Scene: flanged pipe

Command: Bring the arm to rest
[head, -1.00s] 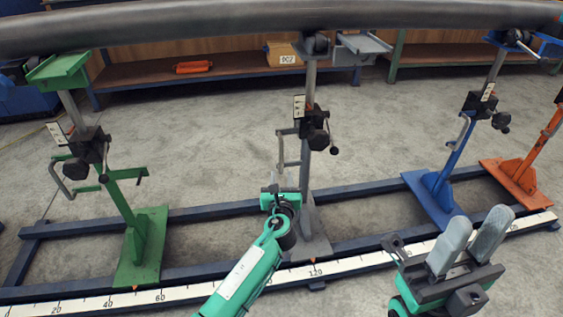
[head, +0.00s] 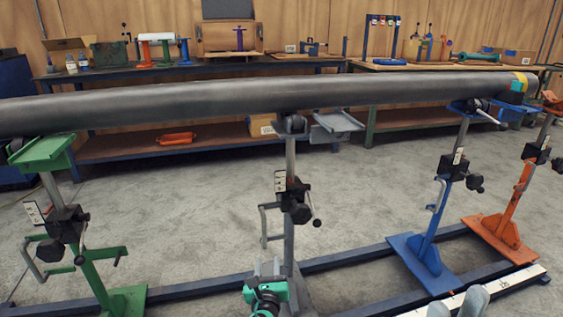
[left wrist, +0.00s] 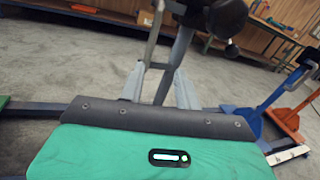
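My left gripper (head: 270,270) is at the bottom middle of the head view, in front of the grey stand (head: 290,240). In the left wrist view its two grey fingers (left wrist: 159,88) are apart with nothing held between them. The grey stand's post (left wrist: 176,65) and crank handle (left wrist: 153,40) show beyond the fingers; I cannot tell the exact gap. The rest of the right gripper is out of view.
A long dark pipe (head: 200,105) lies across the stands. A green stand (head: 95,275) is at left, a blue stand (head: 432,240) and orange stand (head: 505,230) at right. A dark floor rail (head: 350,258) runs behind my grippers. Loaded workbenches (head: 240,62) line the wall.

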